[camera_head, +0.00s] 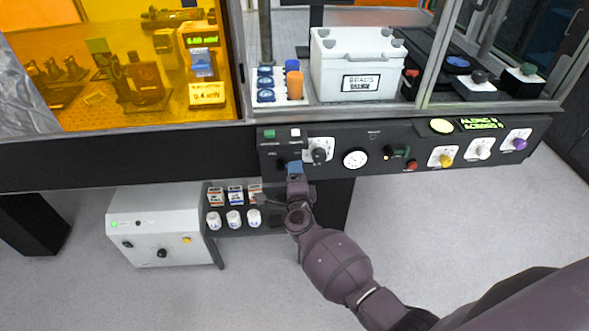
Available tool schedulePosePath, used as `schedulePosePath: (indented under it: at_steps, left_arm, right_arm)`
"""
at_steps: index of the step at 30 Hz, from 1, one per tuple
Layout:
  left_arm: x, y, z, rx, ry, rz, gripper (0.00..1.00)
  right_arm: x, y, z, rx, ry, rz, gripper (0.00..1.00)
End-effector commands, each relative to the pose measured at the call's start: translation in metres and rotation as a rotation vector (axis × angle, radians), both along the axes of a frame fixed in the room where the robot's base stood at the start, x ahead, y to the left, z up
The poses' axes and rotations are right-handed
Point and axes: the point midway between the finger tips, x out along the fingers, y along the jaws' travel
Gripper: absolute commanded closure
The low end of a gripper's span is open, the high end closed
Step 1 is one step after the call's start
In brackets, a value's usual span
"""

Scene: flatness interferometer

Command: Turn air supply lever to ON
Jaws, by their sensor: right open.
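The black control panel (336,172) runs along the front of the bench. My right arm comes in from the lower right, and my right gripper (294,168) is at the panel's left end, below the white and green buttons. The gripper is open, seen from above, with its tips against or just in front of the panel. A blue part shows at its tip. The air supply lever cannot be clearly told apart; the gripper may hide it. Whether anything lies between the fingers cannot be seen. My left gripper is not in view.
The panel also carries a dark knob (319,154), a round gauge (355,158), a small green-and-black control (397,152), a red knob (412,165) and coloured knobs to the right. A white cabinet (160,222) and a low shelf with small containers stand below. Floor at right is clear.

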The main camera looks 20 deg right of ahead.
Motion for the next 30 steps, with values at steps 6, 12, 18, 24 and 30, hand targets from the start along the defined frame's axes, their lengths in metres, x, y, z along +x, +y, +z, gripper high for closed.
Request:
schedulePosePath:
  at_steps: [6, 12, 18, 24, 30]
  left_arm:
    - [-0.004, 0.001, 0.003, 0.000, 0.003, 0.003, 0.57]
    - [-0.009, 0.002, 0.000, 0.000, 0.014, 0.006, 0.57]
    - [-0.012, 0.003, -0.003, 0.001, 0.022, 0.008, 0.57]
    - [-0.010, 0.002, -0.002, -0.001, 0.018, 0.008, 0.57]
    - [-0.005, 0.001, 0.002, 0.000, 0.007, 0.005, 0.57]
  right_arm:
    - [-0.037, 0.011, 0.001, 0.001, 0.000, 0.000, 0.32]
    - [-0.060, 0.018, 0.000, 0.000, 0.000, 0.000, 0.32]
    - [-0.069, 0.020, 0.000, -0.001, 0.000, 0.000, 0.32]
    - [-0.069, 0.020, 0.000, -0.001, 0.000, 0.001, 0.32]
    - [-0.069, 0.020, 0.000, -0.001, 0.000, 0.001, 0.32]
